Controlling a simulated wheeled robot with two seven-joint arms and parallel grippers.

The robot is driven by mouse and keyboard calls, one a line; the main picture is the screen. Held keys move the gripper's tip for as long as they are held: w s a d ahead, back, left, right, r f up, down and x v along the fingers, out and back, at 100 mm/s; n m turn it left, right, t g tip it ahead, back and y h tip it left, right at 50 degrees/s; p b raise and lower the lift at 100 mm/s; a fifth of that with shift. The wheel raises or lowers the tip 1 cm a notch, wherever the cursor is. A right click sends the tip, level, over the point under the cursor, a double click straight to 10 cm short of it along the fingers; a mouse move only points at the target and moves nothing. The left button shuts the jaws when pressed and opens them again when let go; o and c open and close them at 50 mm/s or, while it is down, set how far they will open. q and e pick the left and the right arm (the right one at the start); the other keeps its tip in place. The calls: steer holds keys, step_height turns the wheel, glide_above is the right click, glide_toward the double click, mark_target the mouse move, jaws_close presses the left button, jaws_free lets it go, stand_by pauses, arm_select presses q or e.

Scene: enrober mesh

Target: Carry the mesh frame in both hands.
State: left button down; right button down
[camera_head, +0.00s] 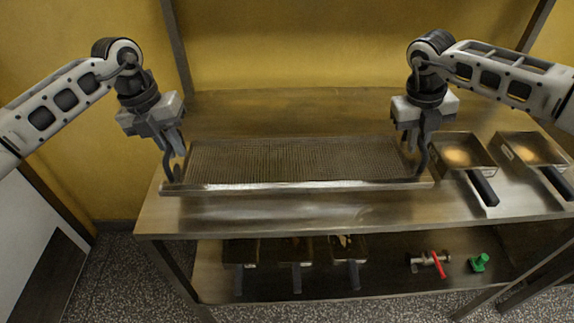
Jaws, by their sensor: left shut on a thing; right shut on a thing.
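The mesh frame (300,160) is a wide metal rectangle with a fine grid and a raised front rail. It lies level at the steel table's top, and I cannot tell whether it touches the table or hangs just above it. My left gripper (172,168) is shut on the frame's left end, pointing down. My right gripper (417,163) is shut on the frame's right end, also pointing down. The fingertips partly hide the frame's two ends.
The steel table (300,212) has bare room behind and in front of the frame. Two handled pans (465,152) (533,150) stand close at the right. The lower shelf (390,275) holds several dark handled pans, a red-handled valve (432,262) and a green piece (480,262).

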mark_target(176, 161)
arm_select(q)
steer(key=shift+w+f, duration=0.15)
steer(key=shift+f, duration=0.1)
arm_select(e)
steer(key=shift+w+a+f, duration=0.15)
steer(key=shift+w+f, duration=0.1)
arm_select(q)
steer(key=shift+r, duration=0.1)
arm_select(e)
steer(key=shift+r, duration=0.1)
arm_select(q)
steer(key=shift+r, duration=0.1)
arm_select(e)
steer(key=shift+s+r, duration=0.1)
steer(key=shift+s, duration=0.1)
arm_select(q)
steer(key=shift+f, duration=0.2)
arm_select(e)
steer(key=shift+f, duration=0.25)
